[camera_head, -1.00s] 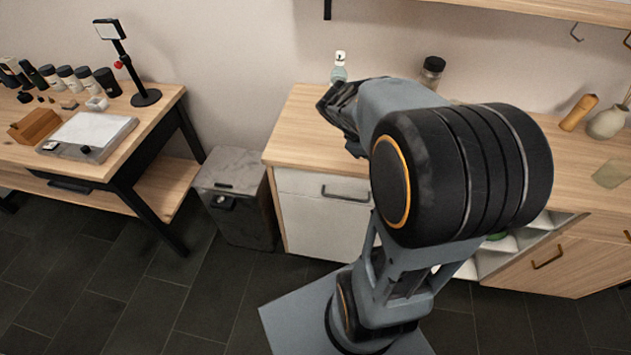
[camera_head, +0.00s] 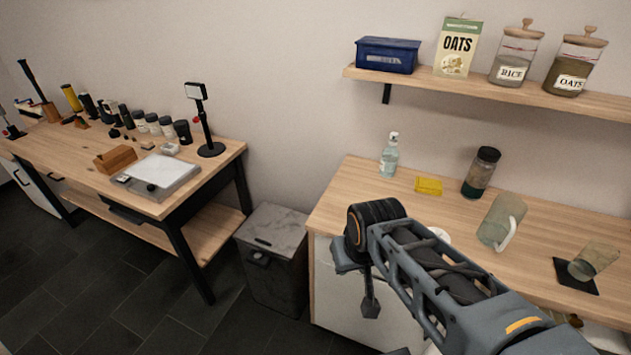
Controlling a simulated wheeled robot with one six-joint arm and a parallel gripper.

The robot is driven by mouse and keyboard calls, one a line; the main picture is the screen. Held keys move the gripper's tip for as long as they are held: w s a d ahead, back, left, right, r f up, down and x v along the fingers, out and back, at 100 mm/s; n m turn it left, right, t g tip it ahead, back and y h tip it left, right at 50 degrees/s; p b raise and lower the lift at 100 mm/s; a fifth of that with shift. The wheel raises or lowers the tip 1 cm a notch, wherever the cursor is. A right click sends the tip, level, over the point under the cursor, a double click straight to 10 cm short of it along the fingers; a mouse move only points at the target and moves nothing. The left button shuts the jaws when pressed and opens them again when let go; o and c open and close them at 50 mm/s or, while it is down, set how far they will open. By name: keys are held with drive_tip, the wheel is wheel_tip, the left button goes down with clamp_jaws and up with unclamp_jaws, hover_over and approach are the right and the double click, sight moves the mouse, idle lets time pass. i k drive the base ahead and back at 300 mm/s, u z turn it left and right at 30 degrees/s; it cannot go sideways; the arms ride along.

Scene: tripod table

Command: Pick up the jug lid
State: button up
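A greenish see-through jug (camera_head: 500,218) with a pale handle stands at the right of the wooden counter. A white round piece (camera_head: 437,234), which may be the jug lid, lies on the counter left of the jug. My arm hides its lower part. My gripper (camera_head: 366,292) hangs at the end of my arm, in front of the counter's left front edge, left of and apart from the white piece. Only one finger shows clearly, so its opening cannot be told. I see nothing held in it.
On the counter are a clear bottle (camera_head: 389,158), a yellow sponge (camera_head: 428,186), a dark-lidded jar (camera_head: 481,173) and a glass (camera_head: 593,261) on a black mat (camera_head: 574,281). A shelf (camera_head: 520,93) hangs above. A grey bin (camera_head: 272,258) stands left of the counter.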

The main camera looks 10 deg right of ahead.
sight(440, 233)
drive_tip(key=z, duration=1.7)
